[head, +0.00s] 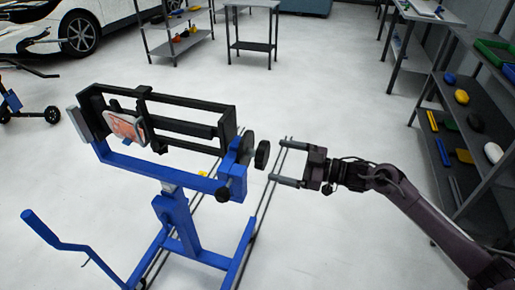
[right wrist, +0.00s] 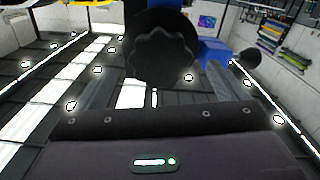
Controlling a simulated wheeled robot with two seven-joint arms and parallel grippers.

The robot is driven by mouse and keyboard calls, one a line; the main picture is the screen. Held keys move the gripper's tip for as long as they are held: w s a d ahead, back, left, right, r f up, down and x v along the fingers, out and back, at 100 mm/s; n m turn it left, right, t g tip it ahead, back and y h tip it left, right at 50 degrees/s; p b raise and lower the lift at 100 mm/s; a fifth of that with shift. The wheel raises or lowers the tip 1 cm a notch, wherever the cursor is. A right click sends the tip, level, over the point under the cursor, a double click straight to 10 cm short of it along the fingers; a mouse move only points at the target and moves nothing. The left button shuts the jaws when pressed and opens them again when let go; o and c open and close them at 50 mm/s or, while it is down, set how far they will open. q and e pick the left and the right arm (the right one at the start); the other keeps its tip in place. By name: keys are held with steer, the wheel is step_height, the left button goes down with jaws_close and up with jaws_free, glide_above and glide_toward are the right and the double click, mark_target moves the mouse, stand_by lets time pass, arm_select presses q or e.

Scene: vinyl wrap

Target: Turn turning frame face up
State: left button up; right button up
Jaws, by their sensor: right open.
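The turning frame (head: 165,165) is a blue stand with a long black rectangular frame (head: 190,103) held across its top. A small part with a reddish face and pale rim (head: 127,127) is mounted on the frame's left half. A round black knob (head: 262,155) sticks out at the right end, beside a black disc. In the right wrist view the scalloped knob (right wrist: 163,45) is ahead, centred between the fingers. My right gripper (head: 277,161) is open and empty, its fingertips just right of the knob and apparently not around it. My left gripper is not in view.
A shelf rack (head: 470,125) with coloured items stands at the right, near my right arm. A small table (head: 252,45) and another shelf stand at the back. A white car (head: 60,25) is at the back left. The floor around the stand is mostly clear.

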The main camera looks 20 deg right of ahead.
mark_target(267, 156)
steer(key=x, duration=0.5)
steer(key=shift+w+a+r+p, duration=0.1)
steer(key=shift+a+p, duration=0.1)
steer(key=shift+p, duration=0.2)
steer(key=shift+w+a, duration=0.2)
steer(key=shift+a, duration=0.05)
steer(key=shift+w+a, duration=0.1)
steer(key=shift+a, duration=0.15)
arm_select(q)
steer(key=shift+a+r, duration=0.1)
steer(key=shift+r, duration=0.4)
arm_select(e)
steer(key=shift+c, duration=1)
steer(key=c, duration=1.2)
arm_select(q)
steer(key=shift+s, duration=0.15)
